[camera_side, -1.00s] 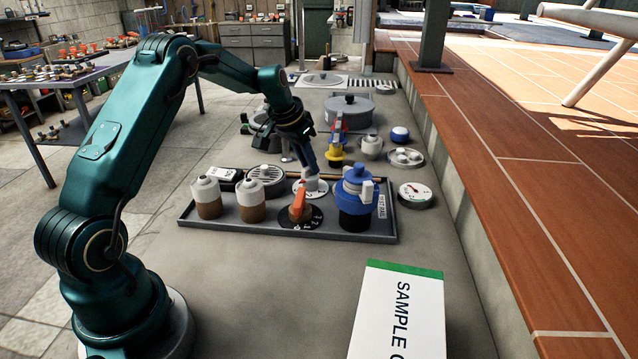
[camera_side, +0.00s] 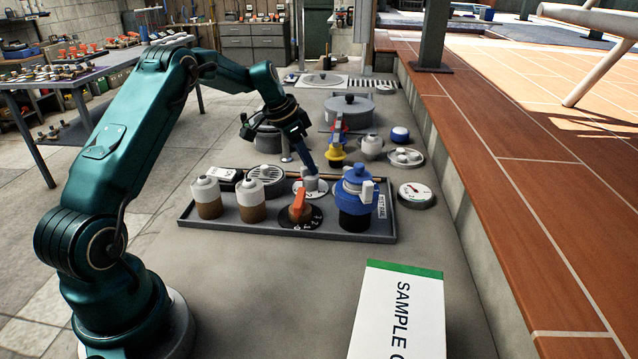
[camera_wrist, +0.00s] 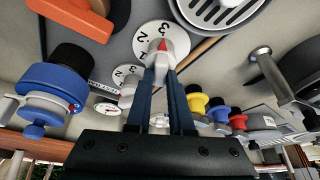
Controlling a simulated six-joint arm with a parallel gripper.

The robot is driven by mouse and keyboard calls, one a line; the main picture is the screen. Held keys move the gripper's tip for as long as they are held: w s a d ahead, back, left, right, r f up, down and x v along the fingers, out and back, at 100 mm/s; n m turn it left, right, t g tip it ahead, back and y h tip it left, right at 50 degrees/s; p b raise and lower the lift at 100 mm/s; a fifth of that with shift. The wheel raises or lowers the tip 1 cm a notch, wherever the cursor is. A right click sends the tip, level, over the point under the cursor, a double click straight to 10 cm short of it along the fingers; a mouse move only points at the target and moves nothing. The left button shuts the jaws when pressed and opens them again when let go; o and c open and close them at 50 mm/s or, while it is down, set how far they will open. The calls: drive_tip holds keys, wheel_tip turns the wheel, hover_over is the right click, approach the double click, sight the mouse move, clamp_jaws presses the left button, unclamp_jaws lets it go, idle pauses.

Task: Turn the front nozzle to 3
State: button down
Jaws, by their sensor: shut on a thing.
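A pale nozzle with a red pointer (camera_wrist: 162,52) stands on a round white dial marked with black numerals. It also shows in the side view (camera_side: 311,183), behind the orange-handled knob. My gripper (camera_wrist: 164,72) comes down to this nozzle, its two blue fingers shut on it. The red pointer appears to point toward the 3 in the wrist view. The fingers hide part of the nozzle and the lower dial. In the side view my gripper (camera_side: 308,168) reaches in from behind the tray. An orange-handled knob (camera_side: 299,203) sits on a dark numbered dial in front.
The shallow grey tray (camera_side: 190,223) also holds a blue-topped pump (camera_side: 356,197) at right and two white-capped bottles (camera_side: 207,198) at left. A round gauge (camera_side: 414,193) lies right of it. A sample box (camera_side: 400,310) stands in front. The ground left of the box is clear.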

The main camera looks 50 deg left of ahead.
sight(299, 179)
drive_tip(key=shift+s+f, duration=0.15)
drive_tip(key=shift+f, duration=0.1)
drive_tip(key=c, duration=0.8)
unclamp_jaws()
drive_tip(key=shift+d, duration=0.1)
drive_tip(key=shift+r, duration=0.1)
drive_tip(key=shift+v, duration=2.65)
